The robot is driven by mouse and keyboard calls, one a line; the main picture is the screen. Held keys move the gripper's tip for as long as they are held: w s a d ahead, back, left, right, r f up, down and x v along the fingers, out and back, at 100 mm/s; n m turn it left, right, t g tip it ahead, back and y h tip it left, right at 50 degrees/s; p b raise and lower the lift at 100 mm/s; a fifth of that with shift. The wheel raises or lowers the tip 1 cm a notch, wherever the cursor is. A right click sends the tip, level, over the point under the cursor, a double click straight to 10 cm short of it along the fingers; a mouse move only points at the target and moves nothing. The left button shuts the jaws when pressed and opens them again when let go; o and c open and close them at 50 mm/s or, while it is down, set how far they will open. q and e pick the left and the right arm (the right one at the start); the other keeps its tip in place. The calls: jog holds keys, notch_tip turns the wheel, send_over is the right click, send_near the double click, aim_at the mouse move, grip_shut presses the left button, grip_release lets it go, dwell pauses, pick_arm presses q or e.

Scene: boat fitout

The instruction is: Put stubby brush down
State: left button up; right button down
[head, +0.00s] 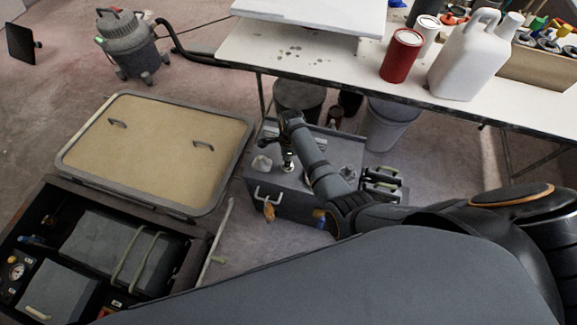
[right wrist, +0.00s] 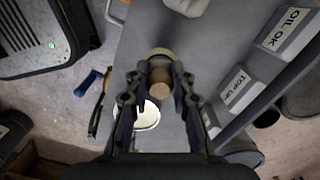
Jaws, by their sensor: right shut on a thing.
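My right gripper (head: 288,158) points down over the top of a grey chest (head: 295,206). In the right wrist view my right gripper (right wrist: 159,95) is shut on the stubby brush (right wrist: 160,79), whose round tan end shows between the fingers. A pale round thing (right wrist: 149,116) shows below the brush, partly hidden by the fingers. I cannot tell whether the brush touches the chest top (right wrist: 145,38). My left gripper is in neither view.
Label blocks marked OIL OK (right wrist: 289,33) and TOP UP (right wrist: 240,89) stand at the right side of the chest. A framed hatch panel (head: 155,150) lies left; a workbench (head: 300,52) stands behind.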

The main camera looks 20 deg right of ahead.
jog(key=f+b, duration=0.4)
jog(key=shift+s+d+f, duration=0.2)
jog(key=shift+d, duration=0.1)
jog(key=shift+r, duration=0.25)
jog(key=c, duration=1.1)
grip_release()
jog(key=shift+f, duration=0.1)
jog(key=shift+c, duration=0.2)
jog(key=r+p, duration=0.1)
jog(key=r, duration=0.3)
jog(key=r+p, duration=0.1)
jog(key=r, duration=0.3)
jog(key=r+p, duration=0.1)
jog(key=r, duration=0.3)
jog(key=shift+s+d+r, duration=0.1)
jog(key=shift+d, duration=0.3)
